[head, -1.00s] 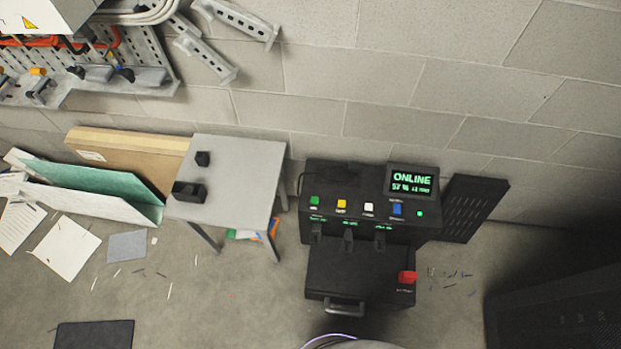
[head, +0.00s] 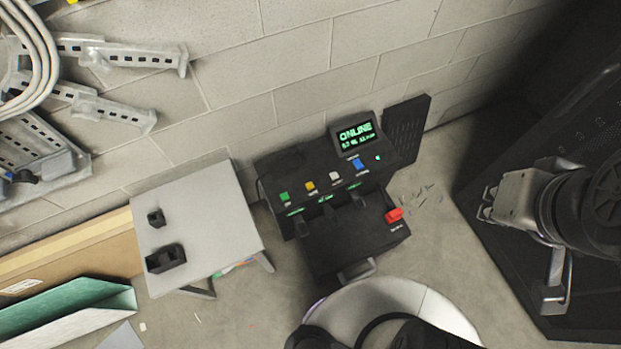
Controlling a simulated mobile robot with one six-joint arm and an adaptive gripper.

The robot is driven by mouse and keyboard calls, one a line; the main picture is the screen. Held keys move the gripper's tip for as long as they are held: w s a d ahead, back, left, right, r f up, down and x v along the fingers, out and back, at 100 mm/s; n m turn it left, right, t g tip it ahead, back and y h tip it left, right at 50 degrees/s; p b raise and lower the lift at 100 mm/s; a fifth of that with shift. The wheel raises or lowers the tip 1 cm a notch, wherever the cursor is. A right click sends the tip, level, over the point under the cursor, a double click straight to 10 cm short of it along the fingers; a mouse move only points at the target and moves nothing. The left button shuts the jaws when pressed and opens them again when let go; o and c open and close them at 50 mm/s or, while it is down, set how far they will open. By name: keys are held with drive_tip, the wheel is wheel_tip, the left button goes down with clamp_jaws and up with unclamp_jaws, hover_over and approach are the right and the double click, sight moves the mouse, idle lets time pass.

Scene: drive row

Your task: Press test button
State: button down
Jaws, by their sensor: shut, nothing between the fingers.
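The black control console (head: 325,262) stands on the floor against the wall. A row of coloured buttons runs along its sloped top: a green button (head: 285,197), a yellow button (head: 310,186), a white button (head: 335,178) and a blue button (head: 359,164). The labels under them are too small to read, so I cannot tell which is the test button. My gripper (head: 488,203) is at the right, well apart from the console, shut and empty.
A grey table (head: 205,215) with two black blocks stands left of the console. A dark perforated panel (head: 406,130) leans behind it. Cardboard and folders lie far left.

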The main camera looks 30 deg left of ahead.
drive_tip(key=w+a+f+n+p, duration=0.1)
drive_tip(key=w+a+n, duration=0.15)
drive_tip(key=w, duration=0.45)
drive_tip(key=w+a+f+n+t, duration=0.1)
drive_tip(key=w+a+n, duration=0.1)
drive_tip(key=w+n, duration=0.35)
drive_tip(key=w+a+f+n+p, duration=0.1)
drive_tip(key=w+a+n, duration=0.1)
drive_tip(key=w, duration=0.7)
drive_tip(key=w+a+f+n+y+p, duration=0.1)
drive_tip(key=w+a+f+n+y, duration=0.1)
drive_tip(key=w+a+f+n, duration=0.95)
drive_tip(key=a+f+n+y+p, duration=0.1)
drive_tip(key=a+f+n, duration=0.4)
drive_tip(key=f, duration=0.6)
drive_tip(key=a+f+n+y+p, duration=0.1)
drive_tip(key=a+f+n+y, duration=0.1)
drive_tip(key=a+f, duration=0.7)
drive_tip(key=s+a+f+n+y, duration=0.1)
drive_tip(key=s+a+f+n, duration=0.1)
drive_tip(key=s+f+n, duration=0.2)
drive_tip(key=s+a+f+n+y+p, duration=0.1)
drive_tip(key=s+f+n, duration=0.4)
drive_tip(key=s+f, duration=0.5)
wheel_tip(320, 180, down, 6)
drive_tip(key=shift+a+f+g+y, duration=0.1)
drive_tip(key=shift+a+g+y, duration=0.3)
drive_tip(key=shift+a, duration=0.45)
